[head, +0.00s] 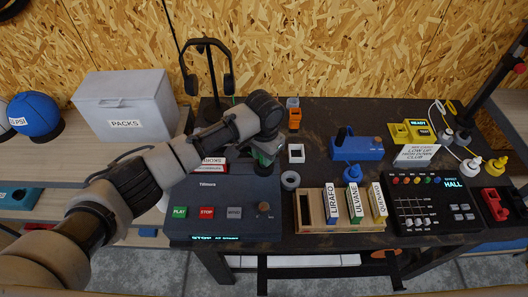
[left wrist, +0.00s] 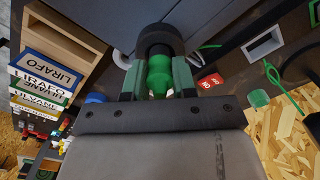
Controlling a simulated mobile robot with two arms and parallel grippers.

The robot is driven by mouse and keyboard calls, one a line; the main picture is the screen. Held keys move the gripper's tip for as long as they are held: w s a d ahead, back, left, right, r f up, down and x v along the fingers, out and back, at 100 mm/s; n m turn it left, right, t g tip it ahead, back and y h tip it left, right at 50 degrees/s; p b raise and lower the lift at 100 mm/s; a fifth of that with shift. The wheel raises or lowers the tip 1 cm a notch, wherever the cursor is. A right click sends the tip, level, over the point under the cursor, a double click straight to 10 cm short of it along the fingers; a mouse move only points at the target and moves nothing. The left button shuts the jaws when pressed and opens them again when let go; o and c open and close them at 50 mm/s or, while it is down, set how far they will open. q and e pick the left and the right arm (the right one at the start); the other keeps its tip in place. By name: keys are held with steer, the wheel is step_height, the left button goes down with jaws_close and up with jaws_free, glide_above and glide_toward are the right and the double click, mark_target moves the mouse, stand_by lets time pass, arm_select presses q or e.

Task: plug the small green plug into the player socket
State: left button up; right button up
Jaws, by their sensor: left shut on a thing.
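My left gripper (head: 266,160) is over the right rear part of the dark player (head: 222,216), which has PLAY and STOP buttons. In the left wrist view my left gripper (left wrist: 158,80) is shut on a small green plug (left wrist: 159,74), held between its two fingers. The far end of the plug meets a dark round part (left wrist: 160,40). I cannot tell whether the plug is inside it or only in front of it. The player socket is hidden by my arm in the head view. My right gripper is not in view.
A grey ring (head: 290,180) and a white square frame (head: 296,153) lie right of the player. A wooden tray (head: 312,222) holds labelled cases. A blue device (head: 358,149) and a dark mixer (head: 432,205) stand farther right. A headphone stand (head: 207,62) is behind.

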arm_select(q)
steer(key=shift+f, duration=0.7)
steer(key=o, duration=1)
step_height(320, 180, up, 11)
steer(key=b, duration=0.3)
steer(key=shift+f, duration=0.1)
steer(key=shift+f, duration=0.1)
